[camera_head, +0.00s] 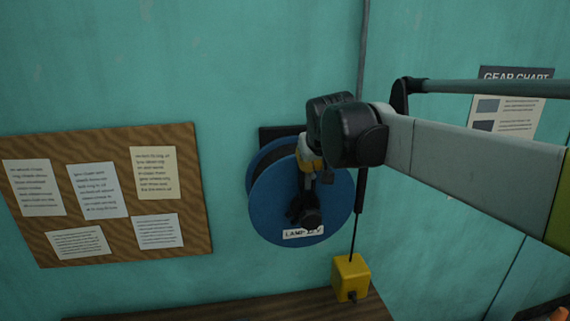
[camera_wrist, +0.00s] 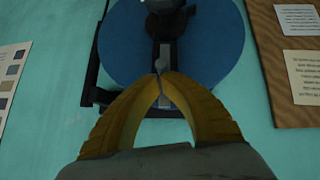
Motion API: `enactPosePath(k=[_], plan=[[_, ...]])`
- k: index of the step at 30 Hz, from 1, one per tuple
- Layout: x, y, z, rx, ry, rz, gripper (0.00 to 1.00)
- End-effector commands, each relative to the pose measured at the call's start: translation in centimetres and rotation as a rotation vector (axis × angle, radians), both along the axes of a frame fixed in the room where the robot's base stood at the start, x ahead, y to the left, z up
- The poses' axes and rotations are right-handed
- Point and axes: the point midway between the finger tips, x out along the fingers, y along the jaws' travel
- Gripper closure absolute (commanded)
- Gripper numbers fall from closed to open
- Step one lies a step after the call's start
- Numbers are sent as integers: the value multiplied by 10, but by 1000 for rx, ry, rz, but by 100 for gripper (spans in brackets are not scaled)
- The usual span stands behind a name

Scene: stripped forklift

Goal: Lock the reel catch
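The blue reel (camera_head: 272,208) hangs on the teal wall, with a white "LAMP" label low on its face. In the wrist view, the reel (camera_wrist: 215,40) fills the top middle, with a dark hub and arm (camera_wrist: 166,22) across its face. In the head view, my wrist hides the reel's upper right part and much of the gripper.
A cork board (camera_head: 185,222) with several papers is on the wall left of the reel. A yellow box (camera_head: 350,277) hangs on a cord at the lower right, by a wooden surface (camera_head: 240,308). A gear chart (camera_head: 515,95) is at the right.

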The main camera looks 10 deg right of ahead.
Motion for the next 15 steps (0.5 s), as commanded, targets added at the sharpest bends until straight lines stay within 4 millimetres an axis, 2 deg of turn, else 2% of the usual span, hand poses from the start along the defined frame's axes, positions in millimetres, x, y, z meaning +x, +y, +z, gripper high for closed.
enactPosePath(k=[1,5,15], plan=[[0,0,-12,0,0,0,100],[0,0,-29,0,0,0,100],[0,0,-27,0,0,0,100]])
